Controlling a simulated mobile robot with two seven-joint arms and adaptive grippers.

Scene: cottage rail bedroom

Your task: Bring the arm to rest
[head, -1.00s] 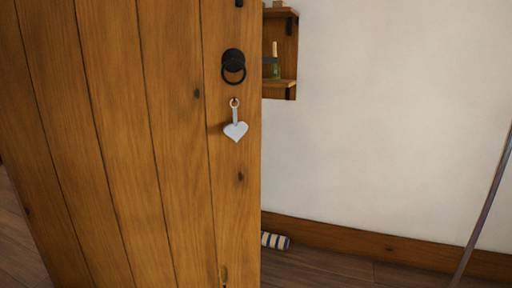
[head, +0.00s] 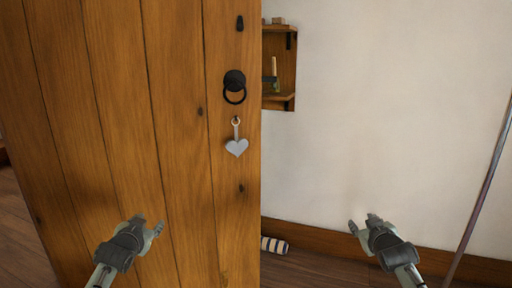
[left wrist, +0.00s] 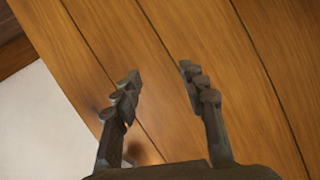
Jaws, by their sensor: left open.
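My left gripper (head: 147,226) is at the lower left of the head view, in front of the wooden door (head: 90,110). In the left wrist view its two fingers (left wrist: 158,88) stand apart with nothing between them, and door planks fill most of the background. My right gripper (head: 362,222) is at the lower right of the head view, in front of the wall and skirting board. Its fingertips look apart and I see nothing between them. A grey heart tag (head: 237,147) hangs below the black ring handle (head: 235,87) on the door, apart from both grippers.
A striped roll (head: 274,245) lies on the floor by the skirting. A thin metal pole (head: 484,195) leans at the right. The white wall (head: 390,110) is bare.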

